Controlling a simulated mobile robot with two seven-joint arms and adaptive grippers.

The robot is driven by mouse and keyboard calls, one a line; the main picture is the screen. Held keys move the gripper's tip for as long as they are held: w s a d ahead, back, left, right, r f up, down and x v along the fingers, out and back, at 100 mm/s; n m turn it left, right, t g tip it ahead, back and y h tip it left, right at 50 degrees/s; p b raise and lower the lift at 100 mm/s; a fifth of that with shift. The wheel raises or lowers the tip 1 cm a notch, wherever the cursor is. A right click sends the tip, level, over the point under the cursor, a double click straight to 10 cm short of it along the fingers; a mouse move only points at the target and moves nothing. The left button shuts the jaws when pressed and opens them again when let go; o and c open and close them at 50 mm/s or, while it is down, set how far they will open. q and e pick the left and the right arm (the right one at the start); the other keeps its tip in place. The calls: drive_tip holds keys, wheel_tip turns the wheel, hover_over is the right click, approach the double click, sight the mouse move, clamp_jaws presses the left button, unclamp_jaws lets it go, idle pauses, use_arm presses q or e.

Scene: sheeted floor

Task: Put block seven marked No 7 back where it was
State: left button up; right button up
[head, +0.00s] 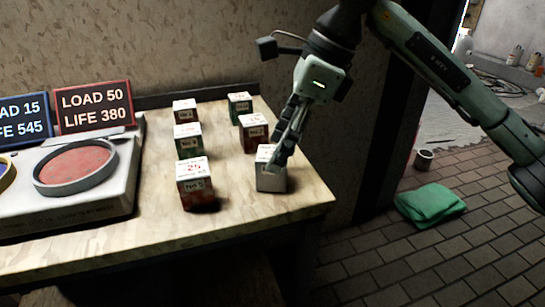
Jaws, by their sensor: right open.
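A pale silver-white block (271,182) stands at the table's front right, its marking too small and partly covered to read. My right gripper (281,157) reaches down from above with its fingers open at the block's top right edge. I cannot tell whether the fingers touch it. No label reading No 7 is legible in this view. My left gripper is not in view.
Several other marked blocks stand in two columns, including a red No 5 block (195,190) and a red block (253,138) behind the pale one. A device with round pans (95,205) is at left. The wooden table (235,222) is bare in front. A green cloth (430,205) lies on the floor.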

drive_tip(key=v, duration=0.8)
drive_tip(key=shift+r, duration=0.25)
